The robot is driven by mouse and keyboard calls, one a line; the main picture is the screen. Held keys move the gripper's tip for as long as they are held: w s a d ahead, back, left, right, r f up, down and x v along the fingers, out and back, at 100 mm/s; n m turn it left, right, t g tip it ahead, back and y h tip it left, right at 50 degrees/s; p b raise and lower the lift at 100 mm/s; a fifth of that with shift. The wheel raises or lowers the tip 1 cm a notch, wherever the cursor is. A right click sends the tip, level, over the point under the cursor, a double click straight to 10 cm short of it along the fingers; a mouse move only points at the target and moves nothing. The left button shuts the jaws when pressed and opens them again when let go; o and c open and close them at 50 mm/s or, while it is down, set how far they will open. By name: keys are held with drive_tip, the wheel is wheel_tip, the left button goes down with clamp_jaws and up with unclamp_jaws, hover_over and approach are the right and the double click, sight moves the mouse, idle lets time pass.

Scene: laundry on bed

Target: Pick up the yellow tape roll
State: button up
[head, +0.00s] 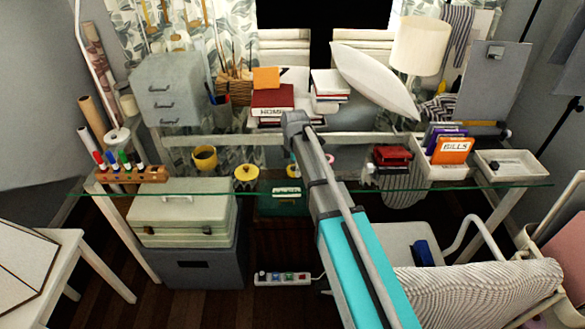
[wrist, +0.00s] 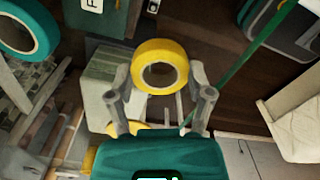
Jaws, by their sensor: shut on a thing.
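The yellow tape roll (wrist: 142,79) is between the two fingers of my gripper (wrist: 160,92) in the wrist view. The grey fingers press its left and right sides, and its open hole faces the camera. My gripper is shut on the roll. In the head view my arm hides the gripper, so I cannot tell how high the roll is. A yellow round thing (head: 246,175) shows on the glass desk left of my arm; I cannot tell what it is.
A teal tape roll (wrist: 26,30) lies at upper left in the wrist view. The glass desk (head: 400,192) also carries a yellow mug (head: 205,159), a marker rack (head: 130,174), red books (head: 391,155) and an orange bills folder (head: 453,150). A white chair (head: 480,290) stands at front right.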

drive_tip(key=shift+r+p, duration=0.55)
drive_tip(key=shift+r, duration=0.15)
drive_tip(key=s+a+r+p, duration=0.2)
drive_tip(key=s+r+p, duration=0.3)
drive_tip(key=s, duration=0.1)
drive_tip(key=s+a+r+p, duration=0.2)
drive_tip(key=s+r+p, duration=0.4)
drive_tip(key=s, duration=0.1)
drive_tip(key=shift+a, duration=0.35)
drive_tip(key=shift+s, duration=0.1)
